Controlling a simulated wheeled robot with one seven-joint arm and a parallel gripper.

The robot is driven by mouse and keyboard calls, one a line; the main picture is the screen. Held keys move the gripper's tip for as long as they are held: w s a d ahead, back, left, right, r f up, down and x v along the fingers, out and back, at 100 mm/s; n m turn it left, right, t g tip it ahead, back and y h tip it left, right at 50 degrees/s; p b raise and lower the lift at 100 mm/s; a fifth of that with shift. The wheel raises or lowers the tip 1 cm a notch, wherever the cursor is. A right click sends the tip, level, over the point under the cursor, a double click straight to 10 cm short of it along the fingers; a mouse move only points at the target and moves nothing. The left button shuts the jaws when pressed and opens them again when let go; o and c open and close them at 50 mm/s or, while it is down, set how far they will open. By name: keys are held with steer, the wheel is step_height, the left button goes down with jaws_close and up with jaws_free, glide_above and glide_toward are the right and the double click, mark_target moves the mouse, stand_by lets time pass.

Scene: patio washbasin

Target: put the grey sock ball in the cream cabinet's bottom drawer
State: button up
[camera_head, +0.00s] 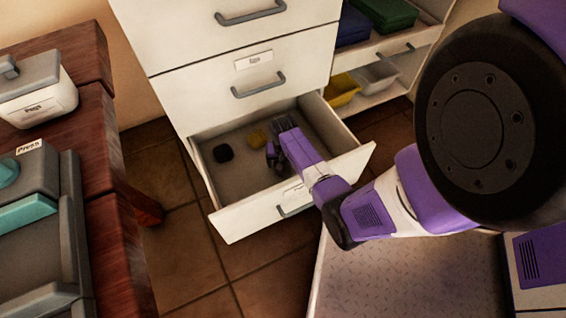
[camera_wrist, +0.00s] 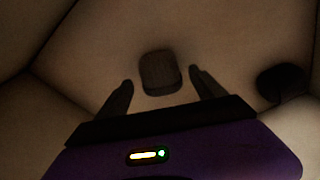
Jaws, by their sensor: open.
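The cream cabinet's bottom drawer (camera_head: 225,222) is pulled out. My gripper (camera_head: 272,154) is down inside it, toward the right half. In the wrist view my gripper (camera_wrist: 160,92) is open, with its two fingers apart. A dim grey-brown rounded lump (camera_wrist: 160,70) lies on the drawer floor just beyond and between the fingertips, with gaps on both sides. It looks like the grey sock ball, but the dim light leaves its colour unsure. In the head view I cannot make it out behind my gripper.
The closed middle drawer (camera_head: 200,100) is above. Shelves with a yellow bin (camera_head: 343,88) and a white bin (camera_head: 376,76) stand at right. A reddish wooden table (camera_head: 95,130) is at left.

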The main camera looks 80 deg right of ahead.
step_height(320, 180, up, 8)
steer(key=a+p, duration=0.1)
steer(key=p, duration=0.2)
steer(key=shift+s+r+p, duration=0.15)
steer(key=shift+r+p, duration=0.05)
steer(key=shift+p, duration=0.15)
steer(key=shift+a, duration=0.1)
